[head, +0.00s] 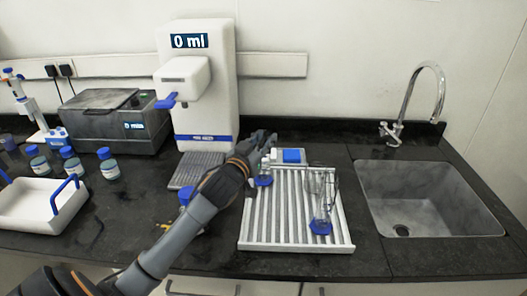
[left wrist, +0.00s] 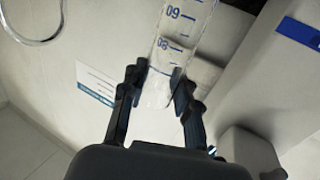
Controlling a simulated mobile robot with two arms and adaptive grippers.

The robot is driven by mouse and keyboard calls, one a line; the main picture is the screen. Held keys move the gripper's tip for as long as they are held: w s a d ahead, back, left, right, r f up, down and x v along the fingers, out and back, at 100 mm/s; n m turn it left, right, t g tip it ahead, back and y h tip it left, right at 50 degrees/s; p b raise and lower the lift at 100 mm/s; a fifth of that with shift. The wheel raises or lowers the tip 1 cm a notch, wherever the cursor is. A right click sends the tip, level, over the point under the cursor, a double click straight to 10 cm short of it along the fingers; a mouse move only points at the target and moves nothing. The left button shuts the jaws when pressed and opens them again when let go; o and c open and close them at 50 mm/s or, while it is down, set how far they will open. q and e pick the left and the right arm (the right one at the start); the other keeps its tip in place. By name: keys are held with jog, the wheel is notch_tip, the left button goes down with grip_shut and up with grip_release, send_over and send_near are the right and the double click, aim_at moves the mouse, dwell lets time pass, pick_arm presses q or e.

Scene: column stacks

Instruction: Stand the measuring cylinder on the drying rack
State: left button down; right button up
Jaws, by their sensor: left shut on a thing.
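The measuring cylinder (left wrist: 182,30) is clear with blue graduation marks, and it runs up between the fingers in the left wrist view. My left gripper (head: 264,141) is shut on it; in the left wrist view the fingertips (left wrist: 159,76) sit on either side of the clear wall. In the head view its blue base (head: 264,181) shows below the gripper, at the back left corner of the drying rack. The white slatted drying rack (head: 246,239) lies left of the sink. I cannot tell if the base touches the rack. My right gripper is not in view.
Clear glassware with a blue base (head: 321,227) stands on the rack's right side. A dispenser reading 0 ml (head: 206,80) stands behind my left arm. The sink (head: 432,195) is right of the rack. A white tray (head: 38,215) and several bottles are at left.

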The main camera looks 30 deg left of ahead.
pick_arm(q)
jog(key=shift+f, duration=0.2)
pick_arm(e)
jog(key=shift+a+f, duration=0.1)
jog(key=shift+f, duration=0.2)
pick_arm(q)
jog(key=shift+f, duration=0.2)
jog(key=c, duration=1.1)
grip_release()
jog(key=shift+o, duration=0.5)
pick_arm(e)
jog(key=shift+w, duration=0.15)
pick_arm(q)
jog(key=shift+r, duration=0.1)
jog(key=s+d+b, duration=0.1)
jog(key=s+d, duration=0.1)
jog(key=s, duration=1)
jog(key=shift+b, duration=0.3)
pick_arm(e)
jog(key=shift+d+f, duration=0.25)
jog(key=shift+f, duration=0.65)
